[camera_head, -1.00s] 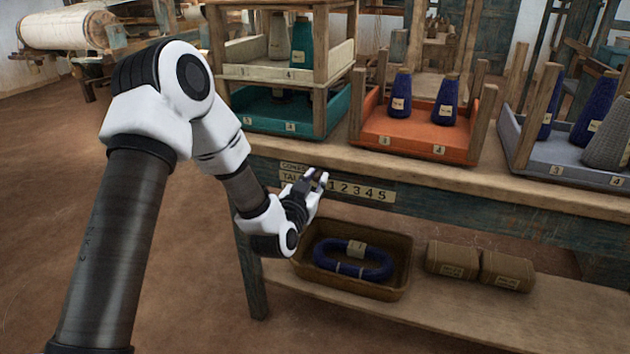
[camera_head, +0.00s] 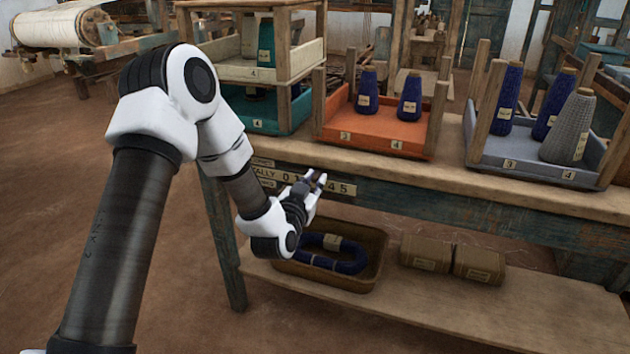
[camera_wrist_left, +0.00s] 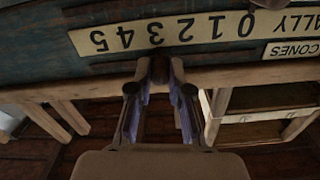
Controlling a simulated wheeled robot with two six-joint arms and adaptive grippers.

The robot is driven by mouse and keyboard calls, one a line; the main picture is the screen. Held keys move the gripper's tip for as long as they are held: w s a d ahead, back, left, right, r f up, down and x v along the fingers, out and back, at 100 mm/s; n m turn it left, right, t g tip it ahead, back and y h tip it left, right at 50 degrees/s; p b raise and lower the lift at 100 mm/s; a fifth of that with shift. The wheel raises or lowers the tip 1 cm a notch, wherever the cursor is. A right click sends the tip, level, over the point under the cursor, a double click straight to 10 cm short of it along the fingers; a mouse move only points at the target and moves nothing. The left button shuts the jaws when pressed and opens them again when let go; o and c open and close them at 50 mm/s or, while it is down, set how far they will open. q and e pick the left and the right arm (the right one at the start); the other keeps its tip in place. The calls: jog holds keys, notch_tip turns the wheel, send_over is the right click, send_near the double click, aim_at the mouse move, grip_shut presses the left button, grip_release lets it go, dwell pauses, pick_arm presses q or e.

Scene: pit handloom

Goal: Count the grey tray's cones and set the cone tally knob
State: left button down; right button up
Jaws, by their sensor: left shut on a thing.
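The grey tray (camera_head: 488,157) stands at the right of the bench top. It holds two blue cones (camera_head: 505,100) (camera_head: 553,105) and one grey cone (camera_head: 569,128). The tally strip (camera_head: 268,175) is on the bench front; its digits 0 to 5 show upside down in the wrist view (camera_wrist_left: 120,38). My left gripper (camera_head: 314,181) is at the strip and covers its middle digits in the head view. In the wrist view, its fingers are shut on the small dark brown knob (camera_wrist_left: 159,70), beside the digits 2 and 3. My right gripper is out of view.
An orange tray (camera_head: 370,128) with two blue cones stands left of the grey tray. A teal tray (camera_head: 245,105) sits under a cream tray (camera_head: 228,70). Below are a brown bin (camera_head: 372,270) with blue yarn and two brown bundles (camera_head: 452,260).

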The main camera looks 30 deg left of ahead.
pick_arm(q)
jog(key=c, duration=1.1)
grip_release()
jog(key=shift+d, duration=0.1)
jog(key=shift+o, duration=0.2)
jog(key=v, duration=0.7)
jog(key=shift+s, duration=0.25)
